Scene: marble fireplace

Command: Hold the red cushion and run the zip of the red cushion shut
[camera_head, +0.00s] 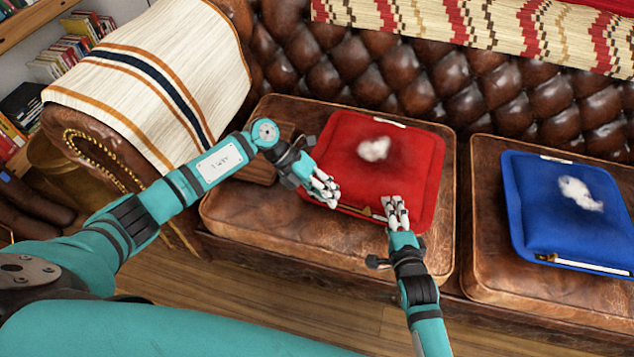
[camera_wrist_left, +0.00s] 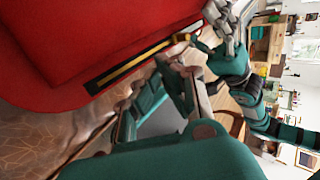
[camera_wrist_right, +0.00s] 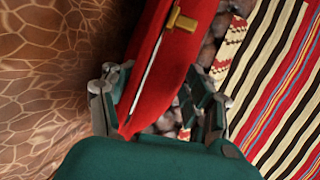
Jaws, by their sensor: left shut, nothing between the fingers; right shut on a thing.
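The red cushion (camera_head: 345,150) lies on a brown leather seat, with a white tuft of stuffing on top. Its zip runs along the front edge; the left wrist view shows a dark and gold strip of the zip (camera_wrist_left: 130,68). The gold slider (camera_wrist_right: 182,20) sits on the zip, a little away from my right gripper. My right gripper (camera_head: 396,212) is shut on the cushion's front edge near the right corner; red cloth lies between its fingers. My left gripper (camera_head: 326,190) is shut and empty at the front left of the cushion, just in front of the zip side.
A blue cushion (camera_head: 545,205) with white stuffing lies on the right-hand seat. The tufted backrest (camera_head: 400,75) stands behind, the armrest with a striped throw (camera_head: 150,75) at left. Wooden floor (camera_head: 230,300) is free in front of the seats.

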